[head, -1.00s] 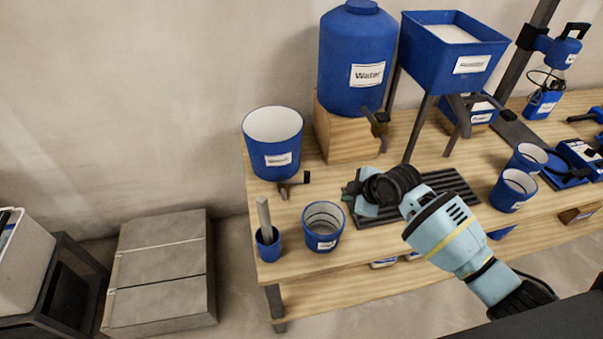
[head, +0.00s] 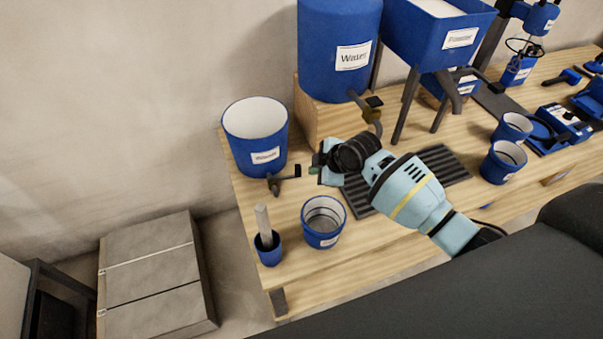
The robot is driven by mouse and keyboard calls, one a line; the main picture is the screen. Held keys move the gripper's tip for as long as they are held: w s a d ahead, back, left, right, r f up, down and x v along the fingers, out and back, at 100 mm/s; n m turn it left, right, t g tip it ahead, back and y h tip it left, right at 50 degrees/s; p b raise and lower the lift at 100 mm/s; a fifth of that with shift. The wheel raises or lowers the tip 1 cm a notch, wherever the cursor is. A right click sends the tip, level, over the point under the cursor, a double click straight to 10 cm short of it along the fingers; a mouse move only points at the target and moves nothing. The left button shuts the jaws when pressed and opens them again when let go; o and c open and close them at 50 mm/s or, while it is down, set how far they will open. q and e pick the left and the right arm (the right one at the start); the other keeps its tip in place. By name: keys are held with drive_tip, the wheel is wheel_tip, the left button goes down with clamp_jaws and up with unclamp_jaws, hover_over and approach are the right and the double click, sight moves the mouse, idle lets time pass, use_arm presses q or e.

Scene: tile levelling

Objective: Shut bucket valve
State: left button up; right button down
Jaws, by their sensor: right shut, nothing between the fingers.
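The blue bucket (head: 238,151) with a white inside and a front label stands at the left end of the wooden bench. My left gripper is not in view.
A blue measuring cup (head: 322,236) and a small holder (head: 268,255) with a grey stick stand in front of the valve. The water tank (head: 338,75) stands on a wooden block behind, its tap (head: 370,109) above my wrist. A dark ribbed mat (head: 443,163) lies to the right.

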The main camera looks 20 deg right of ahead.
drive_tip(key=b+x, duration=0.1)
drive_tip(key=x, duration=0.7)
drive_tip(key=shift+b, duration=0.4)
